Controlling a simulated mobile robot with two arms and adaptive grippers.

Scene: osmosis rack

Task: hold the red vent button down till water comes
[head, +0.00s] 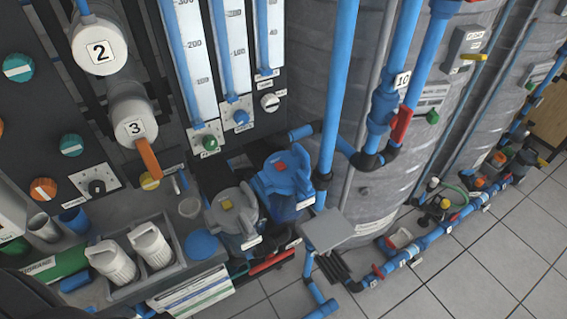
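Nothing touches or covers the button. I cannot tell whether it is pressed in, and no water shows around it. Neither of my grippers is in view.
A blue vertical pipe (338,90) rises just right of the blue housing. A grey plate (327,229) lies nearer and to its right. White cartridges stand in a grey tray (175,268) at lower left. Gauges and a dark panel stand behind. Tiled floor (480,270) is clear at lower right.

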